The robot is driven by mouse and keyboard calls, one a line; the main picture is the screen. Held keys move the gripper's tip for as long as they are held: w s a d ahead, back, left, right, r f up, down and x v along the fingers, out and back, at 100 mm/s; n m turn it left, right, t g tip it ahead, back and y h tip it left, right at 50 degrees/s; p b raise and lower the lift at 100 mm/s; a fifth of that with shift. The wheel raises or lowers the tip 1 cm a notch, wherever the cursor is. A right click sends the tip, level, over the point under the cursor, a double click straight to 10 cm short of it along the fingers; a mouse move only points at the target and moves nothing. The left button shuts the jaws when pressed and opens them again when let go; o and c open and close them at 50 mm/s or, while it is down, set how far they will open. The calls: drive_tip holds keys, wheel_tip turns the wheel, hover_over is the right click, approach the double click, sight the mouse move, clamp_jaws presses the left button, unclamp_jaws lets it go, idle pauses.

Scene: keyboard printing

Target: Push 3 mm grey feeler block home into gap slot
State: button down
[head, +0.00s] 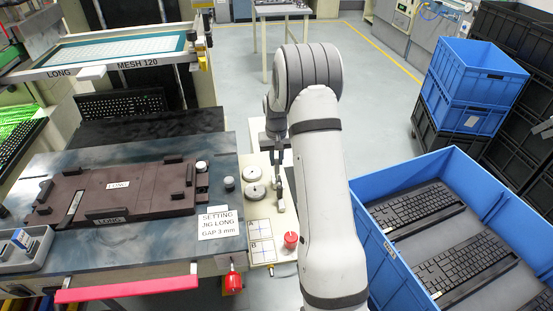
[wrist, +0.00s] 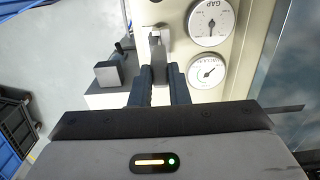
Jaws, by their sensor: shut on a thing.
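The gap slot cannot be made out clearly; the fingers and the piece cover that spot, so how deep the piece sits cannot be told. In the head view my gripper (head: 280,205) hangs at the right edge of the cream panel (head: 262,215), and the block is too small to tell.
A second dial (wrist: 206,72) sits below the GAP dial. A dark block (wrist: 107,74) is left of the fingers. A red knob (head: 291,240) stands near the panel's front. The brown setting jig (head: 130,190) lies left; a blue crate (head: 440,180) with keyboards stands right.

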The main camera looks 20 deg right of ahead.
drive_tip(key=shift+f, duration=0.2)
drive_tip(key=shift+f+b, duration=1.15)
drive_tip(key=shift+f, duration=0.2)
drive_tip(key=c, duration=1.3)
unclamp_jaws()
drive_tip(key=shift+r, duration=0.1)
wheel_tip(320, 180, up, 6)
drive_tip(key=p, duration=0.3)
drive_tip(key=shift+p, duration=0.3)
wheel_tip(320, 180, up, 8)
drive_tip(key=b, duration=0.1)
